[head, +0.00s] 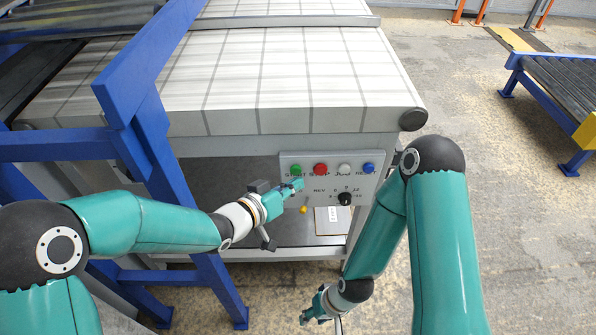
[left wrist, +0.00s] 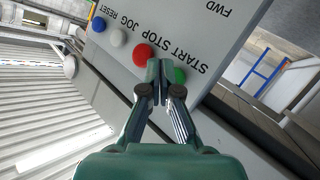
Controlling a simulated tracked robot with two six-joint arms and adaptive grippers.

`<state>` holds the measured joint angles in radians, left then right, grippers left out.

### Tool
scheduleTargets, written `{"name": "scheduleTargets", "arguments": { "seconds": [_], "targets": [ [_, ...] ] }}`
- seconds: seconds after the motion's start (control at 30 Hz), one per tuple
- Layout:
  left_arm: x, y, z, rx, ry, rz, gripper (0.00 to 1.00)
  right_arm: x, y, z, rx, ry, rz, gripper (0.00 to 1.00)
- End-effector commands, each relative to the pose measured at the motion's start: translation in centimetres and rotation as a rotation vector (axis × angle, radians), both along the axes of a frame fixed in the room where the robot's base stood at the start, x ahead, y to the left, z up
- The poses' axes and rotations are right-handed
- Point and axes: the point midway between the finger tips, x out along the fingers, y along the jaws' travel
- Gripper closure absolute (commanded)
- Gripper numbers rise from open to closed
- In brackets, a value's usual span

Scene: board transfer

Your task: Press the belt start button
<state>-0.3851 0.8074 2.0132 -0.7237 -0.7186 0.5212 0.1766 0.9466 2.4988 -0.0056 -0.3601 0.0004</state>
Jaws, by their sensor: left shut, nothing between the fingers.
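The green start button (head: 296,169) is the leftmost in a row of buttons on the grey control panel (head: 331,187) at the belt's end. In the left wrist view, the green button (left wrist: 180,75) is partly hidden behind my fingers, with START printed beside it. My left gripper (head: 297,184) is shut and empty, its tips at the panel just below the green button. In the left wrist view, my left gripper's tips (left wrist: 162,68) lie between the red and green buttons; I cannot tell whether they touch. My right gripper (head: 313,307) hangs low; its fingers are too small to read.
Red stop (head: 320,169), white jog (head: 344,169) and blue reset (head: 368,168) buttons sit to the right. A black knob (head: 344,199) and yellow switch (head: 304,209) are below. A blue frame (head: 150,130) stands close to my left arm. The belt (head: 270,80) is empty.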

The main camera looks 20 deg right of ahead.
Motion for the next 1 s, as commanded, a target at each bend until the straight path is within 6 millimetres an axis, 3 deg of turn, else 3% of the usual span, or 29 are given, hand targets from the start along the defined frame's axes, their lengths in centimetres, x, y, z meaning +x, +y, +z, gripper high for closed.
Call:
{"name": "scheduleTargets", "arguments": {
  "seconds": [1.0],
  "targets": [
    [0.87, -0.34, 0.12, 0.000, 0.001, -0.001, 1.00, 0.00, 0.00, 0.23, 0.000, 0.000, 0.000, 0.60]
  ]
}}
